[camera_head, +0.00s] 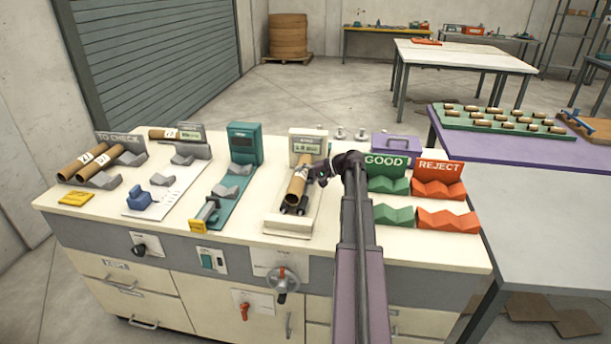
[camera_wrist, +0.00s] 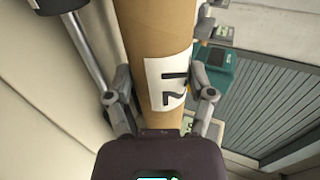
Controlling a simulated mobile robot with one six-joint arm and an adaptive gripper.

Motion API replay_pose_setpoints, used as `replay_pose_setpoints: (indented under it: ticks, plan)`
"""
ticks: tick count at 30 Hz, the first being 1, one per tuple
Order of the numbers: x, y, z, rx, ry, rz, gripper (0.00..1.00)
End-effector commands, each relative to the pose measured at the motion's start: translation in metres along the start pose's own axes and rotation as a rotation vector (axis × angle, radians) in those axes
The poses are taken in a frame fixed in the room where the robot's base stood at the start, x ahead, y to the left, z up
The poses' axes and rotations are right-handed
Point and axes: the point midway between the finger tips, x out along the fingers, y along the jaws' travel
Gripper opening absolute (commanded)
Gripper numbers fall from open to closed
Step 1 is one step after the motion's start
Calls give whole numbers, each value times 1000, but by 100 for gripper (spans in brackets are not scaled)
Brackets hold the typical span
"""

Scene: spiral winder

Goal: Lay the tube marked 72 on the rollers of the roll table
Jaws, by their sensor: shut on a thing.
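The brown cardboard tube (camera_head: 297,188) is in my gripper (camera_head: 318,172), above or on the roll table (camera_head: 287,225) and in line with it. In the wrist view the tube (camera_wrist: 158,30) runs between the two fingers of my gripper (camera_wrist: 162,95), which are closed on its sides. Its white label (camera_wrist: 168,82) is turned sideways and looks like 72. The dark rollers (camera_head: 292,209) show below the tube's near end. I cannot tell whether the tube touches them.
A teal gauge (camera_head: 243,145) stands left of the roll table. The GOOD (camera_head: 388,185) and REJECT (camera_head: 440,190) racks at right are empty.

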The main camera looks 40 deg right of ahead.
Motion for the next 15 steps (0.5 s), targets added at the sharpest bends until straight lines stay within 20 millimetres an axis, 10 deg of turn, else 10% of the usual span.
replay_pose_setpoints:
  ticks: [15]
  plan:
    - [4,8,0,0,-1,0,21]
